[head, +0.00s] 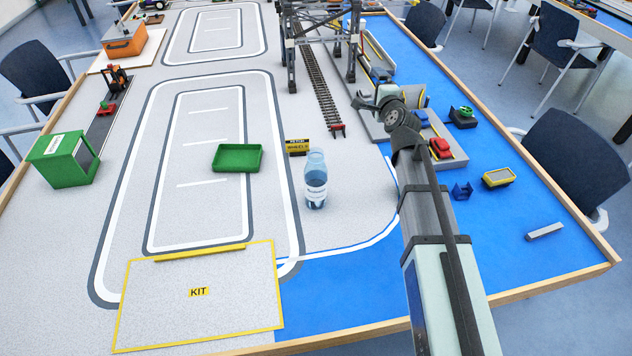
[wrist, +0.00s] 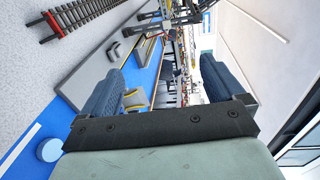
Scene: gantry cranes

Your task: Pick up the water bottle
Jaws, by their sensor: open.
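The water bottle (head: 316,180) is clear with blue contents and a white label. It stands upright on the grey table top near the middle of the head view. My gripper (head: 372,92) is up and to the right of it in the head view, apart from it, beside the crane's right leg. In the wrist view my gripper (wrist: 160,85) shows two blue-grey fingers spread wide with nothing between them. A small blue round thing lies at the lower left of the wrist view; I cannot tell whether it is part of the bottle.
A green tray (head: 237,158) and a black-and-yellow sign block (head: 297,147) are near the bottle. The gantry crane (head: 290,58) spans a rail track (head: 322,90) behind. A grey quay (head: 452,158) carries toy cars at right. The KIT area (head: 150,320) is bare.

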